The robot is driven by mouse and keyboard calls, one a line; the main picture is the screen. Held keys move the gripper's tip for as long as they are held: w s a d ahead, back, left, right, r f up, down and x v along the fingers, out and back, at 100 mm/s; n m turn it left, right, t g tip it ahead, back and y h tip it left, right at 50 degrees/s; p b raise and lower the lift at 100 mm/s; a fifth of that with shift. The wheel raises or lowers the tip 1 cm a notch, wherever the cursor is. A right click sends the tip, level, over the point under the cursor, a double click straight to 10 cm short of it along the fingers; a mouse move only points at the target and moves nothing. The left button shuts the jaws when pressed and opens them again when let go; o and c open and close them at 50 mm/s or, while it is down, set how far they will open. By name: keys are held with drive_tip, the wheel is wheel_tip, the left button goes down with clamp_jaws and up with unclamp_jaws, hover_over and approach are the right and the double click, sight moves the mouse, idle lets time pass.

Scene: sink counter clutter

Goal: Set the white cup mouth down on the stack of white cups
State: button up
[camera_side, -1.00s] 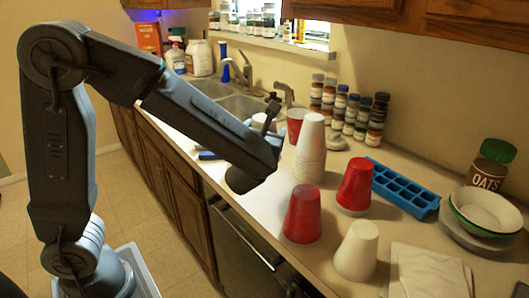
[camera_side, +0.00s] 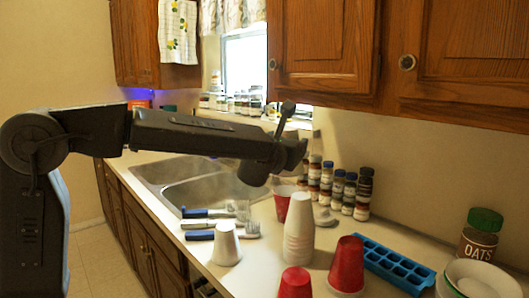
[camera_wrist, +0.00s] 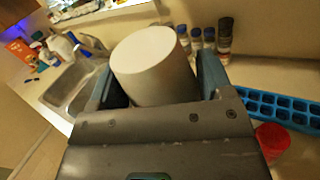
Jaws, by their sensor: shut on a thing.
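My gripper (camera_wrist: 155,85) is shut on a white cup (camera_wrist: 148,65), which sits between its two fingers with its closed base showing in the wrist view. In the side view my gripper (camera_side: 282,155) is above and slightly left of the stack of white cups (camera_side: 299,230) in the picture, apart from it. The held cup is hidden behind the gripper there. The stack stands upright on the counter, mouths down. I cannot make it out in the wrist view.
Another white cup (camera_side: 227,246) stands mouth down left of the stack, near blue-handled utensils (camera_side: 207,235). Red cups (camera_side: 346,265) (camera_side: 295,284) stand in front, one upright red cup (camera_side: 284,202) behind. Spice jars (camera_side: 350,193), a blue ice tray (camera_side: 392,263) and the sink (camera_side: 190,182) surround them.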

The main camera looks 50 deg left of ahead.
drive_tip(key=w+m+h, duration=0.2)
drive_tip(key=w+h, duration=0.1)
drive_tip(key=w, duration=0.4)
hover_over(301, 196)
drive_tip(key=shift+t, duration=0.4)
wheel_tip(301, 196, down, 5)
drive_tip(key=shift+d+f, duration=0.1)
drive_tip(key=shift+d, duration=0.05)
drive_tip(key=shift+f, duration=4.45)
drive_tip(key=shift+f, duration=0.9)
drive_tip(key=o, duration=0.9)
drive_tip(key=shift+s, duration=0.1)
